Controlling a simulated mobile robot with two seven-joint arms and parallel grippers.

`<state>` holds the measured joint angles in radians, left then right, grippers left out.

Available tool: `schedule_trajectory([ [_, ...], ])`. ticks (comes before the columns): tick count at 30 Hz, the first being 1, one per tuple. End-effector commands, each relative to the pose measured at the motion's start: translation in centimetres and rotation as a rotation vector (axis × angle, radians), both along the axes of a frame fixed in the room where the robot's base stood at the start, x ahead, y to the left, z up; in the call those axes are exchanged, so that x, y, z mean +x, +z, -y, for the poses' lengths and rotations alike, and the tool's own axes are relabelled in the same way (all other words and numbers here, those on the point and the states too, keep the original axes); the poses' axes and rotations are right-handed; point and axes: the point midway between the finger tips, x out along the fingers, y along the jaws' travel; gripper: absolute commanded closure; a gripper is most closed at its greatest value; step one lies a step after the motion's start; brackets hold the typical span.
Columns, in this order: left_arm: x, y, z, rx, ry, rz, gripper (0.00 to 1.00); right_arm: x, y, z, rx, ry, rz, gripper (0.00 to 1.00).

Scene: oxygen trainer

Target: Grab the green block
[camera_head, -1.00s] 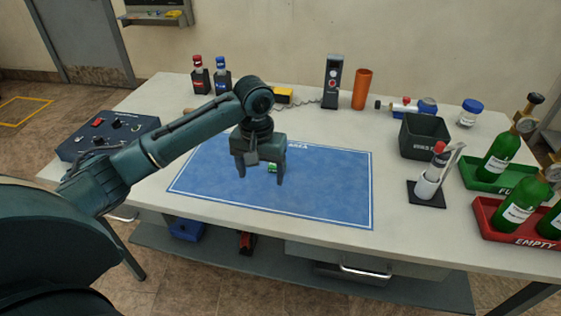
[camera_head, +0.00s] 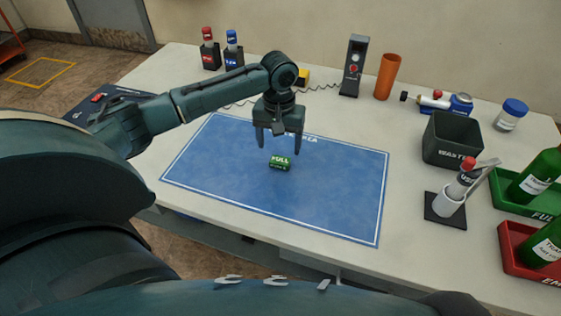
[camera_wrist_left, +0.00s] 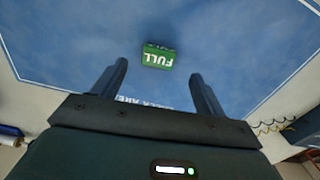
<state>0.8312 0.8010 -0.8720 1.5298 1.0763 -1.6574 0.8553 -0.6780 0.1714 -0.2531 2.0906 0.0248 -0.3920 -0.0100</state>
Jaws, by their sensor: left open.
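The green block (camera_head: 280,163), marked "FULL", lies on the blue mat (camera_head: 330,200) on the table. My left gripper (camera_head: 279,152) is open and empty, pointing down above the mat. In the head view its fingertips show just above and behind the block, one to each side. In the left wrist view the block (camera_wrist_left: 158,57) lies beyond the open fingertips (camera_wrist_left: 158,70), roughly centred between them and not touching. My right gripper is not in view.
A dark waste bin (camera_head: 451,140) and a small stand with a red-capped bottle (camera_head: 460,184) are right of the mat. Green and red trays (camera_head: 520,240) with green bottles stand at far right. An orange tube (camera_head: 387,76) stands behind. The mat around the block is clear.

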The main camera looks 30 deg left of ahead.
Motion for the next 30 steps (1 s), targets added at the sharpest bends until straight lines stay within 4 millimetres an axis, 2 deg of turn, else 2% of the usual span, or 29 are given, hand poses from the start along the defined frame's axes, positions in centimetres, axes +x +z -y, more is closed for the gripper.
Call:
schedule_trajectory([
  [5,0.1,-1.2,0.0,0.001,0.0,-0.001,0.27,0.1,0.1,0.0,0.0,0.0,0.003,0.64],
  [13,0.3,-5.1,0.1,0.0,-0.001,-0.001,0.27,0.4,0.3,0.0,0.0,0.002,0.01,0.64],
  [22,0.3,-5.7,0.0,0.0,-0.001,0.001,0.27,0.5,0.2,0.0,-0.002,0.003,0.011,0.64],
  [30,0.3,-5.6,0.0,0.0,-0.001,0.001,0.48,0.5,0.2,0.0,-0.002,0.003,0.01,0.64],
])
